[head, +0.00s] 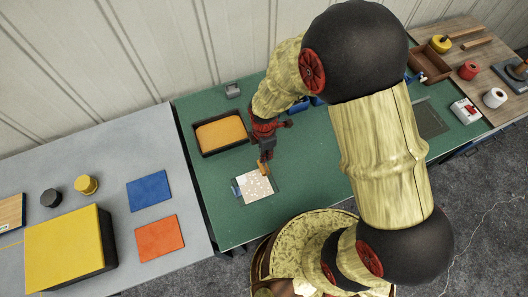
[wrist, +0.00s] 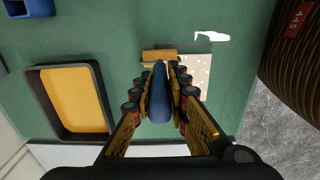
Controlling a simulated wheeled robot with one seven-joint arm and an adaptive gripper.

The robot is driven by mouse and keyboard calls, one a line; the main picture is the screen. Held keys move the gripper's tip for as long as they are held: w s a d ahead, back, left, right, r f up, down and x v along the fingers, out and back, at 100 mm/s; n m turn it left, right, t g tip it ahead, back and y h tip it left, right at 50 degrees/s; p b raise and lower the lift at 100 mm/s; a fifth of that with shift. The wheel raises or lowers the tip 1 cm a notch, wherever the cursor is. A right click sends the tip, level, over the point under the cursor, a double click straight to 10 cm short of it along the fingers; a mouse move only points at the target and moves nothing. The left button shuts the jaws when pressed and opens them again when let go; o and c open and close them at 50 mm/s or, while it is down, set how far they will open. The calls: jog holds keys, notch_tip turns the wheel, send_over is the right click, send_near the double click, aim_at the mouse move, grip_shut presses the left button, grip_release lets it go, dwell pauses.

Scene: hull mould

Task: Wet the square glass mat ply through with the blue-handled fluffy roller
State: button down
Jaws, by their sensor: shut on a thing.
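My gripper (head: 266,146) is shut on the blue handle (wrist: 160,98) of the roller, which lies between the fingers in the wrist view. The roller's orange-brown head (wrist: 159,55) is beyond the fingertips; it also shows in the head view (head: 264,169). The square glass mat ply (head: 257,189) lies flat on the green bench, pale beige with white speckles. The roller head is at the ply's far edge in the head view and overlaps its left part in the wrist view (wrist: 198,72). I cannot tell whether they touch.
A dark tray with an orange-yellow inside (head: 220,134) stands behind and left of the ply. A small blue item (head: 235,190) is at the ply's left edge. A grey table with a yellow-topped block (head: 62,248) is at left. Green bench around the ply is mostly clear.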

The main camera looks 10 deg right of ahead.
jog(key=shift+a, duration=0.15)
jog(key=s+a, duration=0.2)
jog(key=a, duration=0.9)
jog(key=shift+s, duration=0.4)
dwell(0.4)
jog(key=shift+r, duration=0.1)
notch_tip(320, 180, up, 7)
jog(key=p, duration=0.4)
jog(key=shift+d, duration=0.1)
dwell(0.9)
